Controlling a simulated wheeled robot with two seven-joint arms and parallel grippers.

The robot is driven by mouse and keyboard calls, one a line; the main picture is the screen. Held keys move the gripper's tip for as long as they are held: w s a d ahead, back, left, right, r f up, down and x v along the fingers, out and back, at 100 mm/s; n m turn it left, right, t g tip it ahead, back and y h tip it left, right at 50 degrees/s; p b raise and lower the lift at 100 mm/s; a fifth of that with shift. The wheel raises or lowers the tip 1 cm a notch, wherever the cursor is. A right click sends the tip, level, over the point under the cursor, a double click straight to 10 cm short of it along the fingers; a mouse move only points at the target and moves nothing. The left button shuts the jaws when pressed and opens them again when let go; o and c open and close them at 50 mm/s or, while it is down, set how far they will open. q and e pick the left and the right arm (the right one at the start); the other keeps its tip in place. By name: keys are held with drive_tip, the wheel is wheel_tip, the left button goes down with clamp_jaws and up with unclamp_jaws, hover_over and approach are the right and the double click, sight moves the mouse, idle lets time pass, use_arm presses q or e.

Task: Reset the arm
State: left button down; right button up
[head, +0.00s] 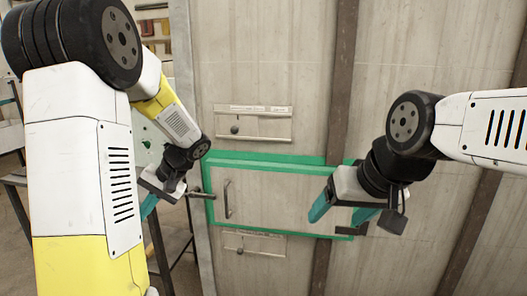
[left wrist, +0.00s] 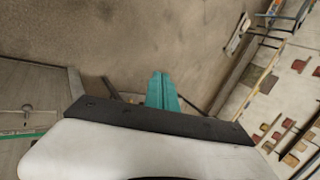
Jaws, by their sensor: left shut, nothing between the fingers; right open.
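My left gripper (head: 149,207) hangs at the left of the head view, left of the cabinet front. Its teal fingers are together and empty, as the left wrist view (left wrist: 162,92) shows. My right gripper (head: 342,214) is in front of the cabinet at the right, with its teal fingers spread and nothing between them. No ladle or bowl shows in either view.
A tall pale cabinet front (head: 270,60) fills the middle and right. A green-outlined panel (head: 270,200) with a metal handle (head: 227,199) is on it. A dark metal frame (head: 172,240) stands at the left. The left wrist view shows grey floor (left wrist: 130,40).

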use_arm(q)
drive_tip(key=s+d+r+t+h, duration=0.3)
drive_tip(key=s+d+r+h, duration=0.1)
drive_tip(key=s+d, duration=0.4)
drive_tip(key=s+d+r+m+t+h, duration=0.1)
drive_tip(key=s+d+r+t+h, duration=0.3)
drive_tip(key=d, duration=0.5)
drive_tip(key=s+r+h, duration=0.1)
drive_tip(key=s+r, duration=0.1)
drive_tip(key=s, duration=0.1)
drive_tip(key=shift+s+d+r+h, duration=0.3)
drive_tip(key=shift+s+d, duration=0.05)
